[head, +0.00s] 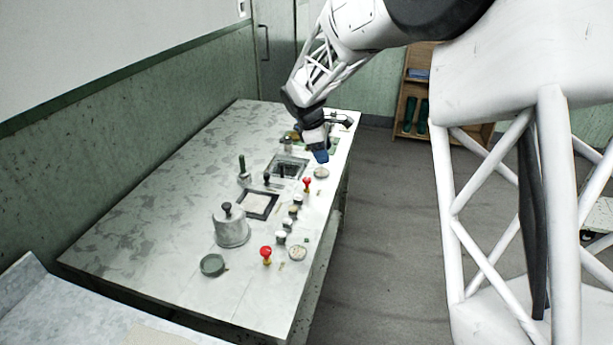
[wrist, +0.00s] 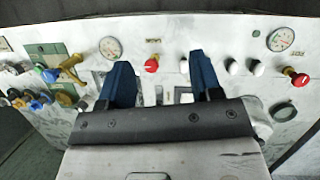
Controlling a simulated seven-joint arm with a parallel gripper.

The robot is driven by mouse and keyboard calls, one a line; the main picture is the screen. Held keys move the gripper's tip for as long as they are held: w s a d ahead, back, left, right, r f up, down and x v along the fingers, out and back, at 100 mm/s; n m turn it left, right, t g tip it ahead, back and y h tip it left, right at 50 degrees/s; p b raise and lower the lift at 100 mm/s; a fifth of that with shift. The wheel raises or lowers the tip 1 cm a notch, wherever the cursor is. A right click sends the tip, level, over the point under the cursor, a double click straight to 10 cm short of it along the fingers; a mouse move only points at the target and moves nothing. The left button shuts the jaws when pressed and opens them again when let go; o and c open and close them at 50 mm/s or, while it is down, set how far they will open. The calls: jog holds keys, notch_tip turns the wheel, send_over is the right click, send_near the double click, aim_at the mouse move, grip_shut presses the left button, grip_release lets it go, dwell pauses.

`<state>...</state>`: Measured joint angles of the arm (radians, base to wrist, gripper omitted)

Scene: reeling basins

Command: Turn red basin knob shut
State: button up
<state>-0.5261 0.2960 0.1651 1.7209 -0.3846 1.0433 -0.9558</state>
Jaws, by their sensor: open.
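Two red knobs stand on brass stems along the right edge of the pale marbled bench. The farther red knob (head: 307,185) stands beside the basins; it also shows between my fingers in the wrist view (wrist: 151,65). The nearer red knob (head: 266,252) is near the front and shows at the right of the wrist view (wrist: 297,77). I cannot tell which one belongs to the red basin. My gripper (head: 320,157) is open and empty above the bench's far right part, apart from both knobs. Its blue fingers (wrist: 159,58) straddle the farther knob in view without visible contact.
A black-framed basin (head: 272,211) and another basin (head: 302,160) lie mid-bench. A metal pot (head: 232,232), round gauges (head: 297,253) and several white and dark knobs (head: 281,237) crowd nearby. Brass taps (wrist: 70,68) stand at the far end. The bench's left side is clear.

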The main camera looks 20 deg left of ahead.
aim_at(307, 179)
jog(key=w+a+f+n, duration=0.3)
jog(key=a+f, duration=0.3)
jog(key=a, duration=0.3)
jog(key=shift+a+f+h, duration=0.25)
jog(key=shift+f+h, duration=0.05)
jog(key=shift+f, duration=0.05)
jog(key=shift+f, duration=0.1)
jog(key=shift+x, duration=3.85)
jog(key=shift+w, duration=0.15)
jog(key=c, duration=0.9)
